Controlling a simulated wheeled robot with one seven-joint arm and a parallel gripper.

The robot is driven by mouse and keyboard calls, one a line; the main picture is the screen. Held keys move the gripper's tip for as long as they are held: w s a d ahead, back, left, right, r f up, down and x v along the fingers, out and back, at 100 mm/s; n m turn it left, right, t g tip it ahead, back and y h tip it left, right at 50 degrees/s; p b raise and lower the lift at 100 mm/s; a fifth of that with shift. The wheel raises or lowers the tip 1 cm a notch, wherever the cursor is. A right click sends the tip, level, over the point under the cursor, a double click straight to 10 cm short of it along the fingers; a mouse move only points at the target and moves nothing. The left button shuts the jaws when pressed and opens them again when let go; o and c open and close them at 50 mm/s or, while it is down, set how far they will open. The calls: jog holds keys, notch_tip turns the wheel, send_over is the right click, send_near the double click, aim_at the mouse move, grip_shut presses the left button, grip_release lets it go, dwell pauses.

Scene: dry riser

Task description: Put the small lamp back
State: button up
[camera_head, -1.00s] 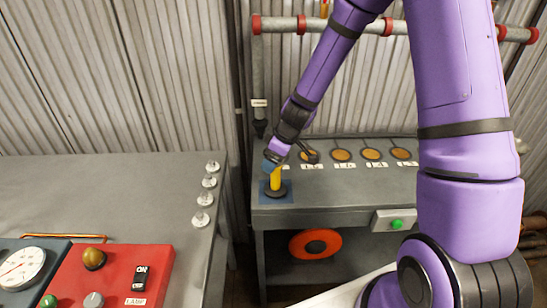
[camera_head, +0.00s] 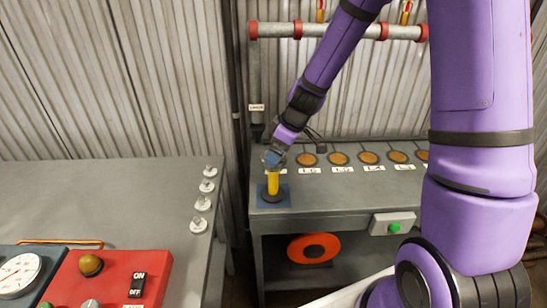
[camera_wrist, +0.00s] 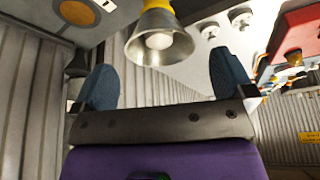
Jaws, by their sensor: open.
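The small lamp (camera_head: 273,183) has a yellow body and stands about upright in a dark round base on a blue square (camera_head: 284,201) at the left end of the back bench. The wrist view shows its silver bell-shaped head (camera_wrist: 160,38) with a pale bulb. My gripper (camera_head: 271,159) is at the top of the lamp and hides its head in the head view. In the wrist view its two blue fingers (camera_wrist: 162,80) are wide apart, with the lamp head beyond them and nothing held.
The back bench (camera_head: 345,185) has a row of labelled orange discs (camera_head: 338,158) right of the lamp. A pipe (camera_head: 337,31) runs behind. A left table (camera_head: 130,190) holds pale knobs (camera_head: 203,203) and a red switch panel (camera_head: 118,275). A gap separates bench and table.

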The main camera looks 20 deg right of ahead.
jog(key=s+d+r+m+t+h, duration=0.1)
jog(key=s+r+m, duration=0.1)
jog(key=s+r, duration=0.65)
jog(key=s+d+r+m+h, duration=0.15)
jog(key=s+r, duration=0.35)
jog(key=r, duration=0.6)
jog(key=s+d+r+m, duration=0.1)
jog(key=s+r+m, duration=0.2)
jog(key=s, duration=0.4)
jog(key=s+d+r+m+t, duration=0.1)
jog(key=s+d+r+m, duration=0.1)
jog(key=s, duration=0.5)
jog(key=shift+s+r+m+h, duration=0.35)
jog(key=shift+r+m+h, duration=0.1)
jog(key=shift+r+m, duration=0.25)
jog(key=shift+d, duration=0.1)
